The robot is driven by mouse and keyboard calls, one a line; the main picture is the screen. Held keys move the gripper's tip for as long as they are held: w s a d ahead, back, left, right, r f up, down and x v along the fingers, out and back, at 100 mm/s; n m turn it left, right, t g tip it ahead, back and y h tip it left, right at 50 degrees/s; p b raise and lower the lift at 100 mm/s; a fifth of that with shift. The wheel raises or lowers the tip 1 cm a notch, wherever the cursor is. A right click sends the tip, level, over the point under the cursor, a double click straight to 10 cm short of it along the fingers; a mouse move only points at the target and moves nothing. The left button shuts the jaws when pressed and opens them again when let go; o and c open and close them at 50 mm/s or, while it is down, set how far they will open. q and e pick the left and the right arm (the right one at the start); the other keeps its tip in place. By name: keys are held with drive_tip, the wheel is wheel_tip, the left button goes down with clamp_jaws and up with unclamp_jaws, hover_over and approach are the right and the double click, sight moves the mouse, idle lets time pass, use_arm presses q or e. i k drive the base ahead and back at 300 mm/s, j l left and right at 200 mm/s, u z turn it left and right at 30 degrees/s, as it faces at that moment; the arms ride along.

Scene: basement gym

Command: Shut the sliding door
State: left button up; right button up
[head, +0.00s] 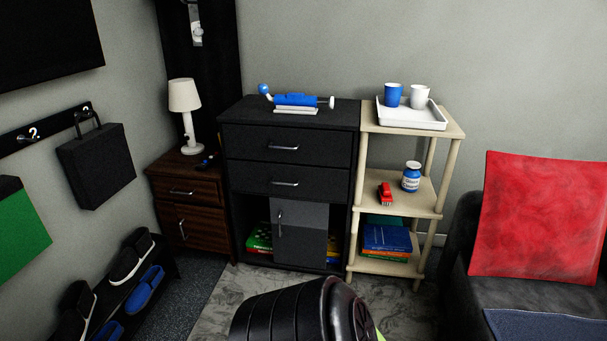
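A black cabinet (237,177) stands against the back wall. Below its two drawers is an open lower compartment with a dark grey sliding door (301,241). The door has a small vertical handle (280,216) near its left edge. It stands around the middle of the compartment, leaving a gap on each side. Green books (259,236) show in the left gap, and a narrow strip of items shows in the right one.
A wooden nightstand (188,216) is left, a light shelf (454,131) and dark sofa (462,240) right. Shoes (131,256) line the left wall.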

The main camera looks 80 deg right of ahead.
sight(298, 229)
drive_tip(key=z, duration=2.7)
